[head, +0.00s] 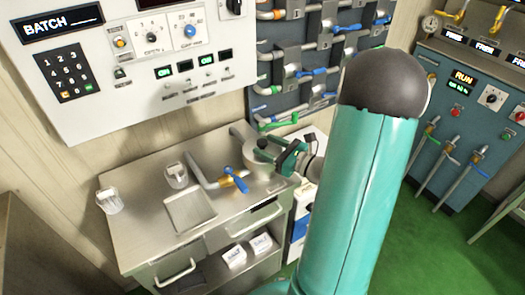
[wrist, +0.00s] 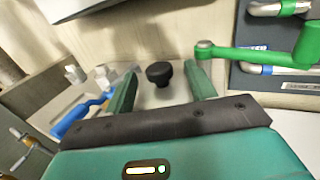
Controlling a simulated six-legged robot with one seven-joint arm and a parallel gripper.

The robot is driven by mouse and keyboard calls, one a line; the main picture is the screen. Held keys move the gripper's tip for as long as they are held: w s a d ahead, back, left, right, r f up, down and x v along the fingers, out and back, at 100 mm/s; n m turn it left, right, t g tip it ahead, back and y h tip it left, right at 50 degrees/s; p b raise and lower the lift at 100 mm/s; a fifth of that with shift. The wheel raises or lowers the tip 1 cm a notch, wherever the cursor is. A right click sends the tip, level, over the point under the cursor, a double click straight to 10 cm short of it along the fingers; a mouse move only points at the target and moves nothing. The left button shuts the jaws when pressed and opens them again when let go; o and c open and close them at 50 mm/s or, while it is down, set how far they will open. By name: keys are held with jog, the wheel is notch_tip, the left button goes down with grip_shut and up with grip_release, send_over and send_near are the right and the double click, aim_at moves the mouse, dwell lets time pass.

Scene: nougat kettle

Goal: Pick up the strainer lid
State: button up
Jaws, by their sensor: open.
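The strainer lid (wrist: 160,72) shows in the wrist view as a round black knob over a pale metal surface. In the head view, the lid's black knob (head: 262,143) is at the back right of the steel counter, beside a round metal piece. My gripper (wrist: 160,80) is open, with one green finger on each side of the knob in the wrist view. Gaps show between the knob and both fingers. In the head view my gripper (head: 274,158) is at the knob and hides part of the lid.
The steel counter (head: 135,215) holds a bent pipe with a blue valve handle (head: 236,180), a shallow tray (head: 189,210) and clear cups (head: 110,202). A wall panel with pipes and a green lever (wrist: 260,55) stands close on the right. A control box (head: 130,60) hangs above.

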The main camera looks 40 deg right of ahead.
jog(key=shift+c, duration=0.2)
jog(key=c, duration=1.1)
jog(key=shift+c, duration=0.2)
jog(key=shift+r, duration=0.2)
